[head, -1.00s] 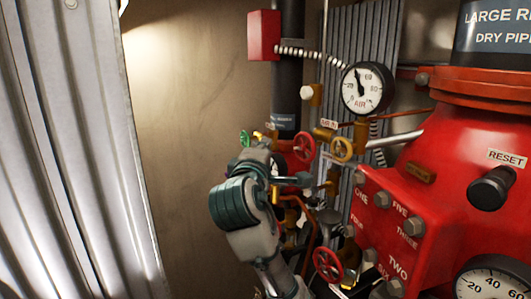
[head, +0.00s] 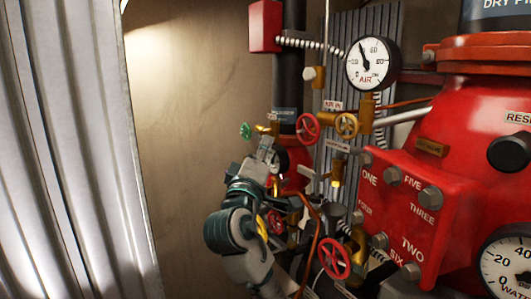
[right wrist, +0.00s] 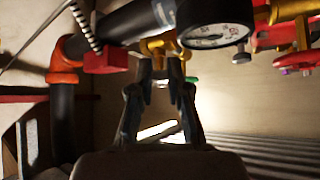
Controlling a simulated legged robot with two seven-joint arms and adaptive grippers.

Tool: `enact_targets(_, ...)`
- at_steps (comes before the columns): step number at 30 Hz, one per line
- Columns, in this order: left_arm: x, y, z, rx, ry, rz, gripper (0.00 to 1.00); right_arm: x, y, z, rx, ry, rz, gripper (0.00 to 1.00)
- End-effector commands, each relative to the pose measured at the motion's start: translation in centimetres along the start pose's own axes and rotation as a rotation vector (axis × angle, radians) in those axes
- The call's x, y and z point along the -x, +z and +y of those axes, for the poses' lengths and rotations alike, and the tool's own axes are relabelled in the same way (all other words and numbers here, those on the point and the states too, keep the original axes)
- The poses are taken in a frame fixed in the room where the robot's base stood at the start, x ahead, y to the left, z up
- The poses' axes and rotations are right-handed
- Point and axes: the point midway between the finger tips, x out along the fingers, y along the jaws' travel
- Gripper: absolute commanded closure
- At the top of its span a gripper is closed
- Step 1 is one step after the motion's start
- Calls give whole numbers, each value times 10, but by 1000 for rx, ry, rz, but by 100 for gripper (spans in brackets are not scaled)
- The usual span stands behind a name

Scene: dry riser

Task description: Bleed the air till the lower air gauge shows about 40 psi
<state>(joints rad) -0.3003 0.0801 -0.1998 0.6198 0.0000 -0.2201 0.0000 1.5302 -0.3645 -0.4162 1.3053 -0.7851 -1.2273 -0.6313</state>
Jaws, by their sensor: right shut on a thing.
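My right gripper (head: 266,148) is at the dark pipe, beside the small brass valve (head: 267,129) with a green handle (head: 246,130). In the right wrist view its fingers (right wrist: 163,72) close on part of the brass valve (right wrist: 158,46); the exact contact is hard to see. A gauge close beside the fingers (right wrist: 214,37), seemingly the lower air gauge, is tilted and its reading is not legible. In the head view my gripper mostly hides that area. The upper air gauge (head: 371,62) has its needle pointing up and slightly left. My left gripper is not in view.
The red riser body (head: 440,130) and water gauge (head: 508,265) stand at right. A corrugated panel (head: 80,150) stands at left, with bare wall between.

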Motion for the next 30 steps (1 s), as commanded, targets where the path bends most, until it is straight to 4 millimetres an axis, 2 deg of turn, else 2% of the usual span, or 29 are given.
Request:
enact_targets(1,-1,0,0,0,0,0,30,0,0,-6,1,-9,-2,100)
enact_targets(12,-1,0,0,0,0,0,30,0,0,-7,-1,-8,-2,100)
enact_targets(13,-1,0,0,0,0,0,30,0,0,-7,-1,-8,-2,76)
enact_targets(15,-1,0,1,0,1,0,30,0,0,-6,-1,-7,-2,59)
enact_targets(25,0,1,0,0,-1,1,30,2,0,-2,-4,0,-1,58)
enact_targets(30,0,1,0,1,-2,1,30,22,0,-3,-6,-1,1,58)
